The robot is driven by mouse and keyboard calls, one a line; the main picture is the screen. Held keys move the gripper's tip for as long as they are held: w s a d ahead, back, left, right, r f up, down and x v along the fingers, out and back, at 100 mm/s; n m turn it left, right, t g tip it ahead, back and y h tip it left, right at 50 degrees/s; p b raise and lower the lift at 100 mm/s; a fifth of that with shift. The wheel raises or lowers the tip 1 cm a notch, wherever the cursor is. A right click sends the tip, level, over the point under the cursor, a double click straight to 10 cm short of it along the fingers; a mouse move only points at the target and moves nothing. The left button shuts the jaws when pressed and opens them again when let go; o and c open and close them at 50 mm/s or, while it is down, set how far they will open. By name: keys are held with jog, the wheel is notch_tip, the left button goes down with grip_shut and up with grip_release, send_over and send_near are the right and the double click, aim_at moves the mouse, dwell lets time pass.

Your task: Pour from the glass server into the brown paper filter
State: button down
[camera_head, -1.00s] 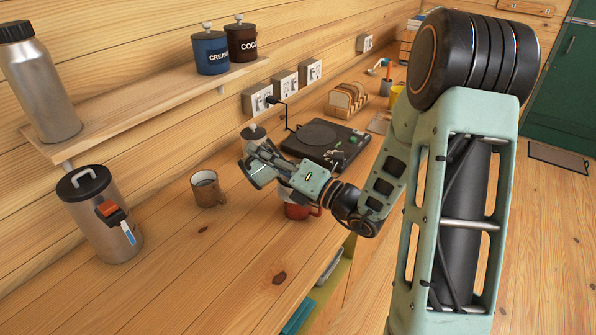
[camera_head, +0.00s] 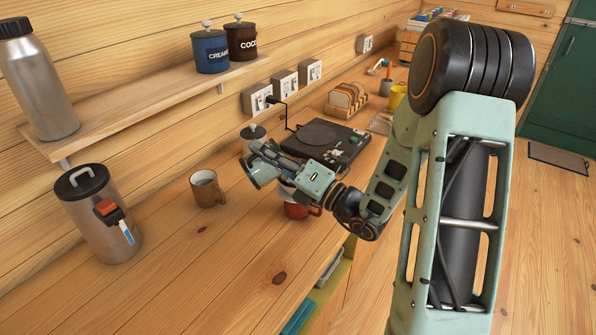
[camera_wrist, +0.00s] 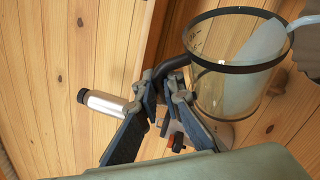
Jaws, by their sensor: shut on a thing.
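My gripper (camera_head: 262,152) is shut on the dark handle of the glass server (camera_wrist: 213,90). In the wrist view the server is clear glass with a black band, held tilted, with a pale patch seen through its wall. In the head view the server (camera_head: 264,175) hangs above the counter, partly hidden by my gripper. A white piece (camera_head: 284,188) shows behind my gripper above a red mug (camera_head: 302,211). A brown surface (camera_wrist: 306,52) beside a pale curved handle, at the right edge of the wrist view, may be the paper filter; I cannot tell surely.
A brown mug (camera_head: 207,190) stands left of the server. A steel canister (camera_head: 100,220) with an orange clip stands at left, below a shelf (camera_head: 140,117) with a metal bottle and two jars. A black appliance (camera_head: 322,142) is behind my gripper.

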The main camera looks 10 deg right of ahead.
jog(key=shift+d, duration=0.2)
dwell(0.3)
jog(key=shift+w+d+r+m+t+p, duration=0.15)
jog(key=shift+d+r+m+t+p, duration=0.15)
jog(key=shift+d, duration=0.2)
jog(key=shift+w+d+r+m+t+p, duration=0.1)
jog(key=shift+w+d+m+t+p, duration=0.05)
jog(key=shift+d+m, duration=0.35)
jog(key=shift+w+d+r+m+t+p, duration=0.15)
jog(key=shift+d+m+t+p, duration=0.15)
jog(key=shift+d, duration=0.2)
jog(key=shift+w+d+r+m+t+p, duration=0.15)
jog(key=shift+d+r+m+t+p, duration=0.1)
jog(key=shift+d+m+t+p, duration=0.55)
jog(key=shift+w+d+r+m+t+p, duration=0.2)
jog(key=shift+d+m+p, duration=0.35)
jog(key=shift+m, duration=0.45)
dwell(0.5)
